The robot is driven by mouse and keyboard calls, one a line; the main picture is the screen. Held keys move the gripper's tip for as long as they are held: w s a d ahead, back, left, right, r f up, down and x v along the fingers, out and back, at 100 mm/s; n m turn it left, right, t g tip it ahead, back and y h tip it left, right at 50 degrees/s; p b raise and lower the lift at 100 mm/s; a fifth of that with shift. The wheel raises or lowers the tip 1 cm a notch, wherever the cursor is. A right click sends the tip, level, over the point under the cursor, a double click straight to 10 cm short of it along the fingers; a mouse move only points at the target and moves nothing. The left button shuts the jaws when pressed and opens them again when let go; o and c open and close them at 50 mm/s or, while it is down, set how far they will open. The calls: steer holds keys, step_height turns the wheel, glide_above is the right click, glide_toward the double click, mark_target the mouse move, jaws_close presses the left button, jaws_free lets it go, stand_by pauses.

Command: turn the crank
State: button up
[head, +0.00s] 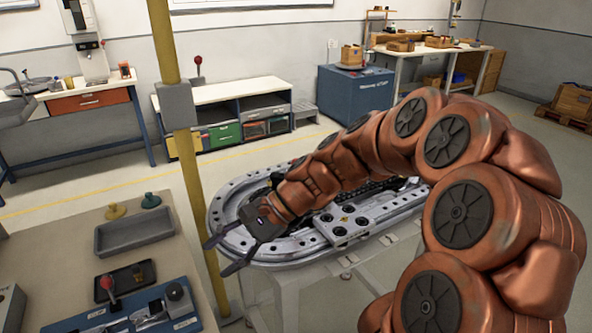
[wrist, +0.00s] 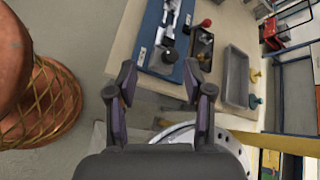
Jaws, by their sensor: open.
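My gripper (head: 220,255) is open and empty, its fingers spread beside the yellow post, over the near left end of the ring track (head: 365,222). In the wrist view my gripper (wrist: 160,78) points toward the bench. A blue base plate (head: 197,322) lies at the bench's front, with metal parts and a dark round knob (head: 175,291). The knob also shows in the wrist view (wrist: 168,56). A red-knobbed lever (head: 107,282) stands nearby. I cannot tell for certain which part is the crank. The fingers are apart from all these parts.
The yellow post (head: 196,190) rises between the bench and the track. A low shelf (head: 230,91) and a blue cabinet (head: 345,97) stand behind. Floor is clear beyond the track.

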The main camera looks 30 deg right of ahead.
steer(key=w+d+r+m+t+y, duration=0.1)
steer(key=w+d+m+t, duration=0.25)
steer(key=d, duration=0.25)
steer(key=w+d+r+m+t, duration=0.1)
steer(key=w+d+m+t, duration=0.25)
steer(key=w+d, duration=0.2)
steer(key=w+d+f+m+t+h+b, duration=0.2)
steer(key=d+m+t, duration=0.6)
steer(key=d, duration=1.2)
steer(key=shift+m+g+h, duration=0.5)
steer(key=shift+m+g, duration=0.3)
steer(key=shift+g, duration=0.1)
steer(key=shift+a+r+p+x, duration=0.15)
steer(key=shift+p+x, duration=0.1)
steer(key=shift+x, duration=0.9)
steer(key=shift+a+r+p+x, duration=0.15)
steer(key=shift+p+x, duration=0.1)
steer(key=shift+x, duration=0.9)
steer(key=shift+a+r+p+x, duration=0.15)
steer(key=shift+p+x, duration=0.1)
steer(key=shift+x, duration=0.9)
steer(key=shift+s+d, duration=0.15)
steer(key=shift+s, duration=0.05)
steer(key=shift+c, duration=0.2)
jaws_close()
